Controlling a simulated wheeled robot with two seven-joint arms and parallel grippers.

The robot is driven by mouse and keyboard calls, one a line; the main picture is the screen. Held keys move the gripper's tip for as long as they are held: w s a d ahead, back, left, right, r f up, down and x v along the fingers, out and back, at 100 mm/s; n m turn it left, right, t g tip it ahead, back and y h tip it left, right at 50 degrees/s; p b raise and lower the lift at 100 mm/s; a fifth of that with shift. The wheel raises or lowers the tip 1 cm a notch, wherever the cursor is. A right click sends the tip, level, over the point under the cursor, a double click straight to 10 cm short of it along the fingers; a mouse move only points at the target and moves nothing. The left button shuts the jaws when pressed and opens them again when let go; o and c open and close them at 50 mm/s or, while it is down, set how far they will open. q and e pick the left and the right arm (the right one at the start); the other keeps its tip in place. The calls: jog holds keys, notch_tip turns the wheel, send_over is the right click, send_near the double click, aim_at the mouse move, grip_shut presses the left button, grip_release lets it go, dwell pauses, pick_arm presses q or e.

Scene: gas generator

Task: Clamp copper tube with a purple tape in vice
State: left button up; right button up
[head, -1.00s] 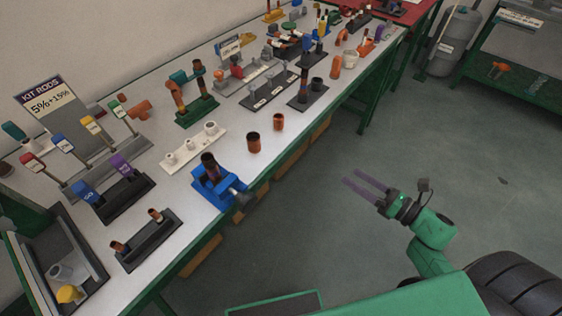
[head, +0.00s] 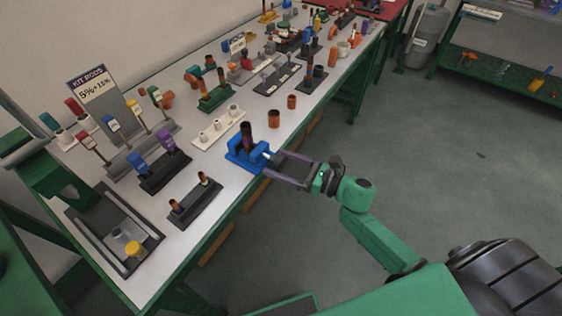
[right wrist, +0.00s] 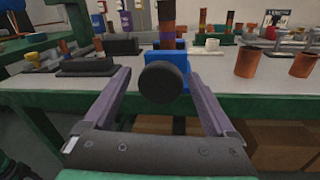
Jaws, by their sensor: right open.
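The blue vice (head: 241,157) stands at the front edge of the white bench in the head view. The copper tube (head: 246,138) stands upright in it, dark at its upper part; in the right wrist view the tube (right wrist: 167,14) shows copper with a darker purplish band. My right gripper (head: 271,162) is open at the vice's front. In the right wrist view its two fingers lie either side of the vice's round black handle knob (right wrist: 164,82), with gaps visible on both sides. Where the vice jaws meet the tube is hard to make out. My left gripper is out of view.
Two copper fittings (head: 274,119) stand right of the vice. A dark rack with short copper tubes (head: 195,203) is at front left, and a white holder (head: 219,128) is behind the vice. The floor to the right is clear.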

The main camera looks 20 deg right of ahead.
jog(key=c, duration=0.3)
jog(key=shift+d, duration=0.1)
jog(key=c, duration=1.1)
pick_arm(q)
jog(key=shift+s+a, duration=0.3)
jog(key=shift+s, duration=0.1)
pick_arm(e)
jog(key=shift+o, duration=0.2)
